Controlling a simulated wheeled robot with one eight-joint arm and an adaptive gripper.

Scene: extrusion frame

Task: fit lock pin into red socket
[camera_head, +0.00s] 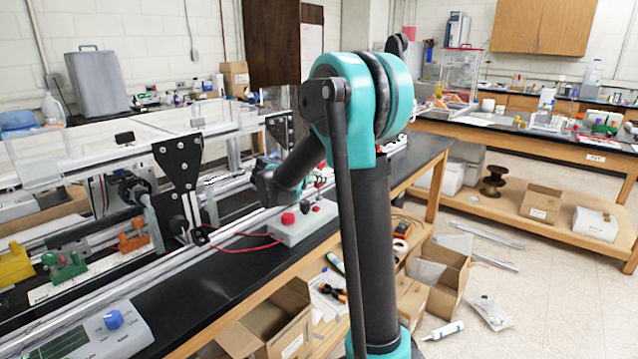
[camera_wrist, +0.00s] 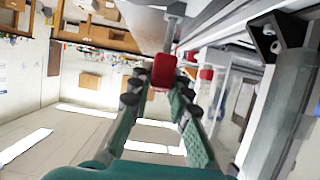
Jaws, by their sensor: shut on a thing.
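My gripper (camera_wrist: 162,88) shows in the wrist view, its two teal fingers with black joints reaching forward. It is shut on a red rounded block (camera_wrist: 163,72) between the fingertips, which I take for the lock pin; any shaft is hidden. A second, smaller red piece (camera_wrist: 206,75) shows just right of the fingertips, near the grey rails. I cannot tell whether it is the red socket or whether the held piece touches anything.
The black bench (camera_head: 240,285) carries the long metal extrusion frame with black plates (camera_head: 178,170). A white control box (camera_head: 305,222) with a red button (camera_head: 288,218) and red leads stands beside the frame. Open cardboard boxes (camera_head: 280,325) lie below.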

